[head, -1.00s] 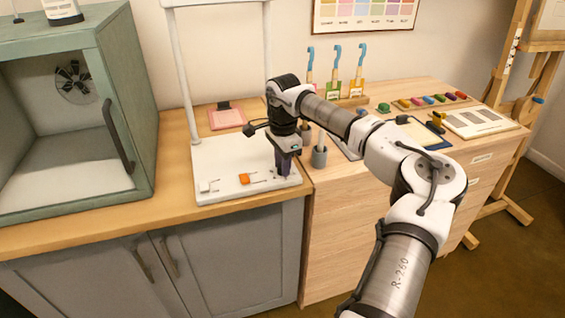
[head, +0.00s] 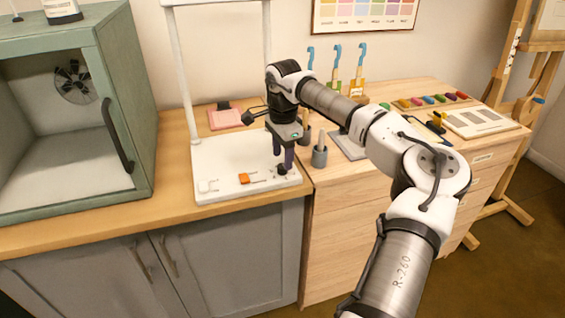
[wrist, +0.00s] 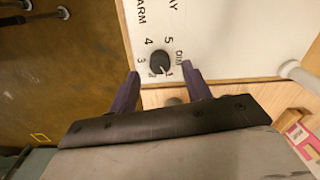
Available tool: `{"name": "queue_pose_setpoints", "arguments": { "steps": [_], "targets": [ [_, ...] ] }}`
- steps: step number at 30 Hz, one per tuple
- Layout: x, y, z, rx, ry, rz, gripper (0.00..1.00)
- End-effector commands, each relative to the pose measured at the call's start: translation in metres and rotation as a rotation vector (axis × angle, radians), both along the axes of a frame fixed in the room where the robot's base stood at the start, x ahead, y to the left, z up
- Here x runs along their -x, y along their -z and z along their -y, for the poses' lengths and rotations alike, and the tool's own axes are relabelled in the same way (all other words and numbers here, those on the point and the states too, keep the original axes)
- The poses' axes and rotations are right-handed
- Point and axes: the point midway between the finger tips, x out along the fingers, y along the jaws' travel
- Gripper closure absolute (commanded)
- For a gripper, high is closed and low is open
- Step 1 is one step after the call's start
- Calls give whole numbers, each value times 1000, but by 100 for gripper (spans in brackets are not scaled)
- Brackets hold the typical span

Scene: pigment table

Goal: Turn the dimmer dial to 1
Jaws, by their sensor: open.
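The dimmer dial (wrist: 159,62) is a small black knob on the white panel (wrist: 225,40). The numbers 1 to 5 are printed around it. Its pale pointer mark seems to face the 1, though it is small. In the head view the dial (head: 283,169) sits near the panel's front right corner. My gripper (wrist: 160,82) is open and empty, its two dark purple fingers apart. In the head view my gripper (head: 284,162) is just above the dial, and I cannot tell whether it touches it.
An orange switch (head: 244,179) and a white switch (head: 208,186) are left of the dial on the panel. A grey cup (head: 319,157) stands close right. The green cabinet (head: 145,110) is at the left.

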Motion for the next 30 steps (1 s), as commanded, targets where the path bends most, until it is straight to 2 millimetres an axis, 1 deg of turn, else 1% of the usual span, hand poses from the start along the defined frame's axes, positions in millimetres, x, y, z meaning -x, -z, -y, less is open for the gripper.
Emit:
{"name": "queue_pose_setpoints", "arguments": {
  "steps": [3, 9, 12, 15, 21, 30],
  "targets": [
    [0, -27, 0, 1, 0, 5, 52],
    [1, -72, 1, 0, 1, 4, 52],
    [1, -89, 1, 1, 0, 3, 52],
    [1, -100, 1, 1, 0, 3, 52],
    [2, -109, 1, 0, 0, 0, 52],
    [2, -109, 1, 0, -1, 1, 52]
  ]
}}
